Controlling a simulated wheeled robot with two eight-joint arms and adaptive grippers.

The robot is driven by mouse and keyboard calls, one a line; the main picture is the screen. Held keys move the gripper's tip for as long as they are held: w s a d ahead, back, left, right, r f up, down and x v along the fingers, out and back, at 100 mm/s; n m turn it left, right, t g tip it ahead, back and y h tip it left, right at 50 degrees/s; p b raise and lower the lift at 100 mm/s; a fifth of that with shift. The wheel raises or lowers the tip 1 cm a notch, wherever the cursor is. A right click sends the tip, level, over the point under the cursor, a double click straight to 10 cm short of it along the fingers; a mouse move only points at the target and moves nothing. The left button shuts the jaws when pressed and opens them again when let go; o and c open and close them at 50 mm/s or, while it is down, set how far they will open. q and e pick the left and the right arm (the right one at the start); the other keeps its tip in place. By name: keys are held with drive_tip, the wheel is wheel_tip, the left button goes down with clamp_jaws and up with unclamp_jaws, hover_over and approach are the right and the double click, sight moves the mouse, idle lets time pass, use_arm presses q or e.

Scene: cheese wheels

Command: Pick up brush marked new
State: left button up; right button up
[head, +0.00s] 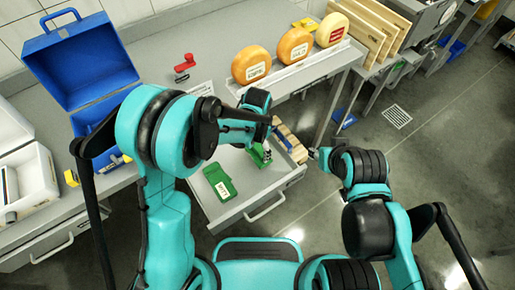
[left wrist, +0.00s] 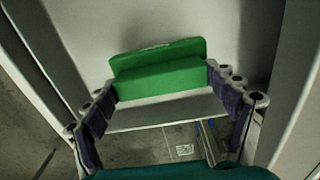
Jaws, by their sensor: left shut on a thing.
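A green brush (head: 262,157) is between the fingers of my left gripper (head: 260,150), over the open drawer (head: 232,215). In the left wrist view the green block of this brush (left wrist: 160,75) spans the gap between the fingers of the left gripper (left wrist: 165,95). No label is readable on it. Another green piece with a white label (head: 219,182) lies in the drawer to the left; its lettering is too small to read surely. My right gripper (head: 313,152) is just right of the drawer, small and partly hidden, so its fingers are unclear.
A wooden brush or block (head: 290,143) is at the drawer's right side. Cheese wheels (head: 251,65) stand on the counter behind, beside a red tool (head: 185,65). A blue box (head: 82,62) is open at the left.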

sight(260, 148)
use_arm(q)
drive_tip(key=r, duration=0.1)
drive_tip(key=r+p, duration=0.1)
drive_tip(key=r, duration=0.1)
drive_tip(key=d+r+p, duration=0.1)
drive_tip(key=shift+s+r, duration=0.3)
drive_tip(key=shift+r, duration=0.1)
drive_tip(key=s+d+r+p, duration=0.2)
drive_tip(key=s+d+r, duration=0.3)
drive_tip(key=d, duration=0.3)
drive_tip(key=shift+s+d+r+p, duration=0.35)
drive_tip(key=shift+s+r+p, duration=0.05)
drive_tip(key=shift+r, duration=0.1)
